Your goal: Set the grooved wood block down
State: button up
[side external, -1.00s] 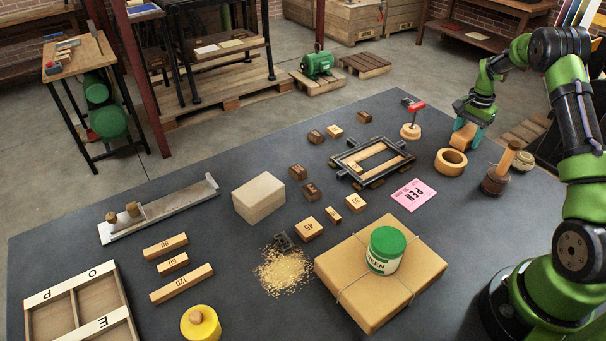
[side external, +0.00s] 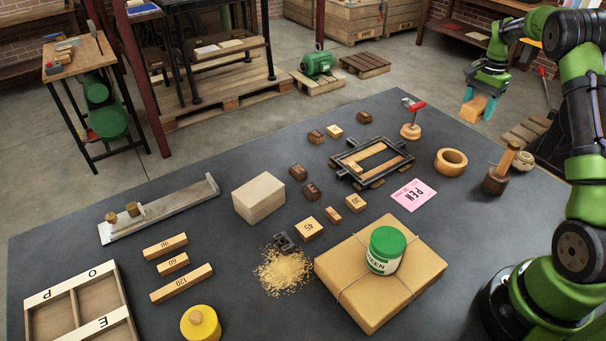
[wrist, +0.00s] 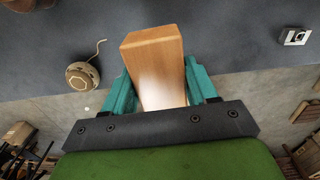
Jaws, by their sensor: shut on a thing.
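A plain orange-brown wood block, taken as the grooved wood block (side external: 473,107), is held by my gripper (side external: 480,102) at the far right of the side view. It hangs in the air near the dark table's (side external: 330,260) far right edge. In the wrist view, the block (wrist: 153,62) points away from me between the two teal fingers of my gripper (wrist: 158,80), which press its sides. Its groove does not show in either view. The table edge passes beneath the fingers in the wrist view.
A red-handled tool (side external: 411,128) and a black frame (side external: 372,160) are to the left.

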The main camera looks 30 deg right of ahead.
notch_tip(320, 180, up, 6)
jog(key=shift+r, duration=0.15)
jog(key=w+a+n, duration=0.2)
jog(key=w+a, duration=0.2)
jog(key=a, duration=0.5)
jog(key=w+a+n, duration=0.2)
jog(key=w+a, duration=0.3)
jog(key=a, duration=0.4)
jog(key=a+n, duration=0.5)
jog(key=a, duration=1.8)
jog(key=n, duration=0.9)
send_over(284, 324)
notch_tip(284, 324, down, 12)
jog(key=shift+r, duration=0.2)
jog(key=shift+f, duration=1.95)
